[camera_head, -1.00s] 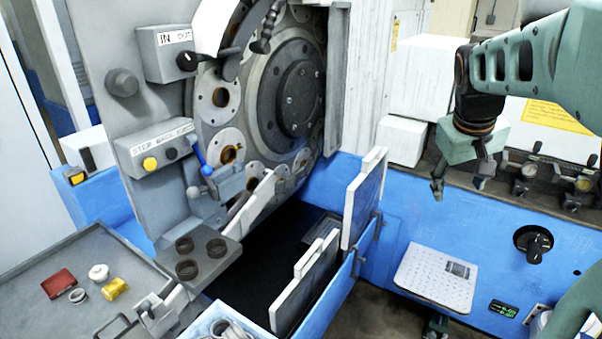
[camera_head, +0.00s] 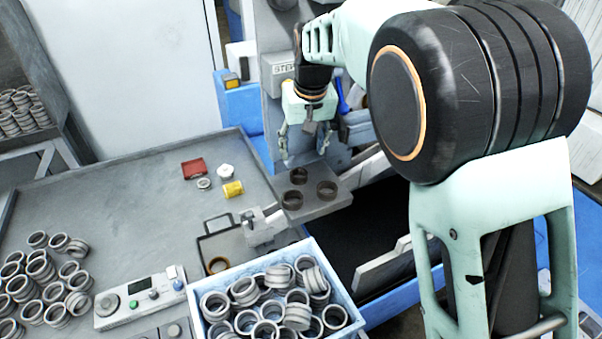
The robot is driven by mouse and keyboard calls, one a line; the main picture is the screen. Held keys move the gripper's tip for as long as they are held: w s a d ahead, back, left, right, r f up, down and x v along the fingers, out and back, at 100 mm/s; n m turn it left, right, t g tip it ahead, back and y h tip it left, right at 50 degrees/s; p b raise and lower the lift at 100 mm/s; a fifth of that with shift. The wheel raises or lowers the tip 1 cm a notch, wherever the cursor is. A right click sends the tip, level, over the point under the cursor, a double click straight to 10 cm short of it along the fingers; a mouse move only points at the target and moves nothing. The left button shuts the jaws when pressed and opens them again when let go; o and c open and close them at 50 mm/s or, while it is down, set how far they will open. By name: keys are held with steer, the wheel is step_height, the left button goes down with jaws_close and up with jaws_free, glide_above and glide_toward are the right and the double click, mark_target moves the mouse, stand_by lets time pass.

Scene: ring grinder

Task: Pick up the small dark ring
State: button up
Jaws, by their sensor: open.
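Three small dark rings lie on a small grey plate (camera_head: 318,210): a back ring (camera_head: 298,177), a right ring (camera_head: 326,190) and a front ring (camera_head: 292,201). I cannot tell which of them the task means. My gripper (camera_head: 304,152) points down with its fingers apart, above and a little behind the back ring. Nothing shows between the fingers, and they appear clear of the rings. My own arm covers much of the right side.
A blue-rimmed crate (camera_head: 343,273) full of grey rings stands in front. Several loose rings (camera_head: 40,268) and a control box (camera_head: 140,298) are on the grey table (camera_head: 120,200). A red item (camera_head: 194,168), a white cap (camera_head: 226,171) and a yellow cylinder (camera_head: 233,189) lie left of the plate.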

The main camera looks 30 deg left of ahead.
mark_target(299, 170)
steer(key=x, duration=0.3)
steer(key=shift+f, duration=0.3)
steer(key=shift+a+f+p, duration=0.1)
steer(key=shift+f+p, duration=0.25)
steer(key=shift+f, duration=0.25)
steer(key=p+x, duration=0.1)
steer(key=x, duration=0.3)
steer(key=shift+s+a+f, duration=0.1)
steer(key=shift+f, duration=0.05)
steer(key=shift+c, duration=0.2)
steer(key=c, duration=1.3)
